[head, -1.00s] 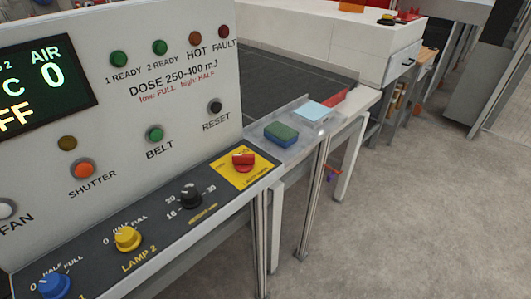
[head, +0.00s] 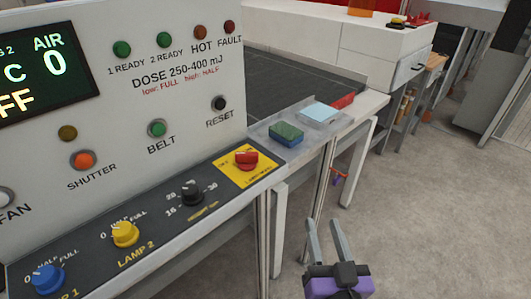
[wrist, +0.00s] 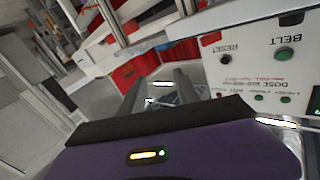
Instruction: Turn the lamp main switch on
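The lamp main switch (head: 246,159) is a red rotary knob on a yellow plate (head: 262,167), at the right end of the sloped dark control strip. The small print on the plate is too blurred to read. My gripper (head: 325,226) is at the lower right of the head view, over the floor, to the right of and below the switch, apart from it. Its two grey fingers are spread with nothing between them. The wrist view also shows my gripper (wrist: 160,80) with spread fingers, tilted beside the panel. I cannot make out the switch in the wrist view.
A black knob (head: 191,194), a yellow lamp 2 knob (head: 125,234) and a blue knob (head: 48,279) line the strip. The upright panel has BELT (head: 157,128) and RESET (head: 219,103) buttons. A green-topped sponge (head: 287,134) lies on the ledge behind the switch. Floor at right is clear.

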